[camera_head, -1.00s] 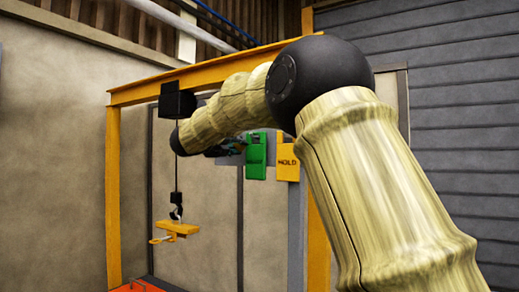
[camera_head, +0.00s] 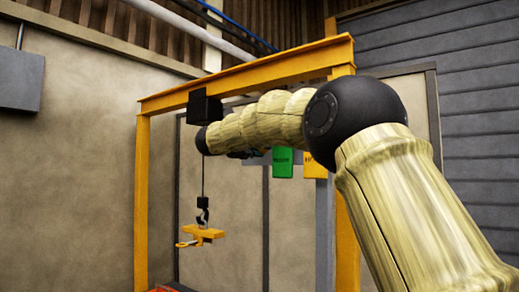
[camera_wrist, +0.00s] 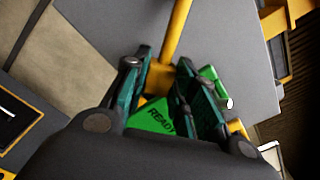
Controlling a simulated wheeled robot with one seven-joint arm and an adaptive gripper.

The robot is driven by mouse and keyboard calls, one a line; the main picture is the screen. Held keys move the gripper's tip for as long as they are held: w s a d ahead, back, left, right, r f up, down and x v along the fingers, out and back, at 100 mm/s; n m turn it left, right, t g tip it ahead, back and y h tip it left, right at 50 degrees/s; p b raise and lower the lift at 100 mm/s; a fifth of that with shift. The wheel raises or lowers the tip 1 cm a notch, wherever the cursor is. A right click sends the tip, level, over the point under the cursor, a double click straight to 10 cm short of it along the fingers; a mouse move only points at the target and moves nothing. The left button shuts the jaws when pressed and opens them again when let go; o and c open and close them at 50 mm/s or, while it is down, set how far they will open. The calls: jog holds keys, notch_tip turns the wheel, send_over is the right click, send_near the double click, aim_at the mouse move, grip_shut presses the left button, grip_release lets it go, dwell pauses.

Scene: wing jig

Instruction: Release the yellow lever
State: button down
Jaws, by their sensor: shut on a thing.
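A yellow lever (camera_wrist: 177,28) shows as a rod in the wrist view, running from the top edge down between my fingers. My gripper (camera_wrist: 160,75) has its teal fingers on either side of the lever's lower end and is shut on it. A green plate marked READY (camera_wrist: 152,117) lies just below, between the fingers and partly hidden by them. In the head view my gripper (camera_head: 240,154) is mostly hidden behind my arm. There the green plate (camera_head: 283,162) hangs beside a yellow plate (camera_head: 315,165), which my arm partly covers.
A yellow gantry frame (camera_head: 143,200) stands around the area. A black hoist (camera_head: 206,108) on it carries a hook (camera_head: 202,216) with a yellow clamp-like piece (camera_head: 203,236), left of my arm. A grey box (camera_head: 21,80) is on the left wall.

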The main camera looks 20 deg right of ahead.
jog(key=c, duration=1.4)
grip_release()
jog(key=shift+c, duration=0.2)
jog(key=shift+a, duration=0.1)
jog(key=v, duration=1.2)
jog(key=shift+w+f, duration=0.1)
